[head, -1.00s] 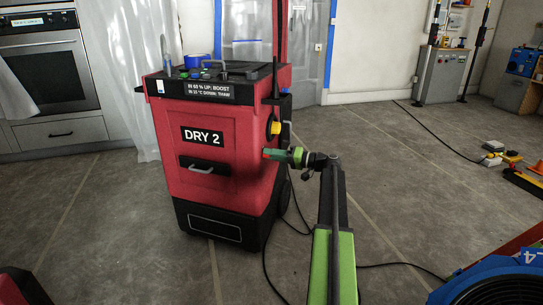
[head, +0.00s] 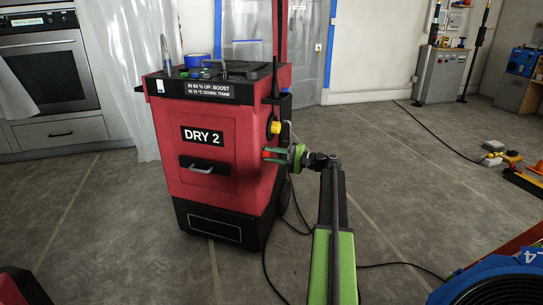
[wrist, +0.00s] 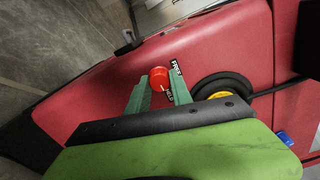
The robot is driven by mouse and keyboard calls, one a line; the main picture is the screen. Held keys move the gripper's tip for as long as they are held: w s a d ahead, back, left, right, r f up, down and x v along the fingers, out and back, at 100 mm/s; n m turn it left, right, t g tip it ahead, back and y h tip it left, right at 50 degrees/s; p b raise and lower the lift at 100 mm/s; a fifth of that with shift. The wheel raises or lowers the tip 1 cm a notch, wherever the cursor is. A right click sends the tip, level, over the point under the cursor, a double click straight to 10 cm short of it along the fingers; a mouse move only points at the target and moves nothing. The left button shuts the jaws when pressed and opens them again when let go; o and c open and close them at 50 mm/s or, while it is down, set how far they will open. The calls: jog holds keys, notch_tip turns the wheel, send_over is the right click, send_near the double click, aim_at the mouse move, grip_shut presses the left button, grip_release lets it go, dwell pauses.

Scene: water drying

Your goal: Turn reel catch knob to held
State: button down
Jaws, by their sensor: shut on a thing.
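The red catch knob (wrist: 159,79) is on the red side of the DRY 2 machine (head: 215,165). In the wrist view it sits between the two green fingertips of my gripper (wrist: 158,85), and my gripper is shut on it. A FREE label (wrist: 176,69) is at its upper right and a HELD label (wrist: 170,94) at its lower right. A small pale mark on the knob's lower face seems to point toward HELD. In the head view my gripper (head: 268,155) reaches the machine's right side, and the knob is mostly hidden.
A black reel with a yellow hub (wrist: 218,96) is right beside the knob. A black cable (head: 265,260) runs on the floor by the machine. A blue reel (head: 455,290) is at the lower right. The floor between is mostly clear.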

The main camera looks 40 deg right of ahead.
jog(key=shift+s+m, duration=0.1)
jog(key=shift+m, duration=0.3)
jog(key=c, duration=1.1)
grip_release()
jog(key=shift+c, duration=0.2)
jog(key=v, duration=1.7)
jog(key=shift+s, duration=0.2)
jog(key=shift+d+f, duration=0.1)
